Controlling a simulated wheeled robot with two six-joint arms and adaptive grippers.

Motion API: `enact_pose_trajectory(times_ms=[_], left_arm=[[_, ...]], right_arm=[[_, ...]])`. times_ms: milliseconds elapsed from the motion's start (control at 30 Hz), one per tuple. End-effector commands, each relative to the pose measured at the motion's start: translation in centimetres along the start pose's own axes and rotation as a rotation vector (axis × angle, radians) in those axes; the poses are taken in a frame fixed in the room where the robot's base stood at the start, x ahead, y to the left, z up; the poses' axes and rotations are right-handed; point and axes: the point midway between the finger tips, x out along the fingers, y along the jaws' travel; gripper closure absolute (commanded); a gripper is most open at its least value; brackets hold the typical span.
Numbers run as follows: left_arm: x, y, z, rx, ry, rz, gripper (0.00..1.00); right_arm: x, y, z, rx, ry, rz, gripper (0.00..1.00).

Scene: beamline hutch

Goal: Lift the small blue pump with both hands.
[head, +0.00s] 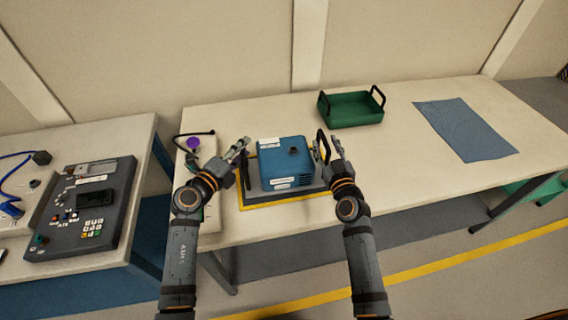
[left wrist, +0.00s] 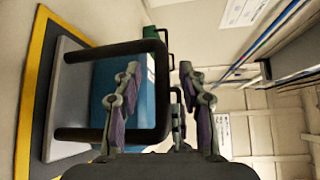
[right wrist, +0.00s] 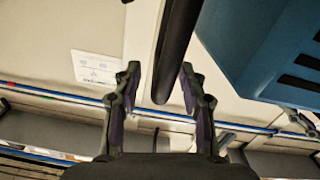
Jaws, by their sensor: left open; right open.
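The small blue pump (head: 284,160) sits upright on a grey base, with a black handle at each side. My left gripper (head: 240,147) is open at its left handle; in the left wrist view the handle's bar (left wrist: 163,100) lies between the spread fingers (left wrist: 158,66). My right gripper (head: 329,143) is open at the right handle (head: 323,146); in the right wrist view a black handle bar (right wrist: 178,45) runs between the spread fingers (right wrist: 160,66). Neither gripper is closed on a bar. The pump's blue side (right wrist: 270,45) shows beside it.
The pump stands on a dark mat with a yellow border (head: 257,206) on the pale table (head: 400,185). A green tray (head: 350,122) with black handles is behind it, a blue cloth (head: 465,130) at right. A purple object (head: 193,143) lies at left. A control panel (head: 85,205) is on another table.

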Motion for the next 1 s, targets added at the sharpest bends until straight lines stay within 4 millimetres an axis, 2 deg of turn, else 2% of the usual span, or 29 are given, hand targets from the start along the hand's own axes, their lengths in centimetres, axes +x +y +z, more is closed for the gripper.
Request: enact_pose_trajectory(times_ms=[300,600,633,1000], left_arm=[[0.26,0.00,-0.02,0.000,0.000,0.000,0.59],[0.24,0.01,-0.01,0.000,0.000,0.000,0.98],[0.24,0.02,-0.01,0.000,0.000,0.000,1.00],[0.23,0.07,-0.01,0.001,-0.001,0.001,1.00]], right_arm=[[0.26,0.01,0.00,0.000,0.000,0.000,0.59],[0.24,0.01,0.00,-0.001,0.000,0.000,0.98],[0.24,0.01,0.00,-0.001,0.000,0.000,1.00],[0.22,0.02,0.00,-0.002,0.000,0.000,1.00]])
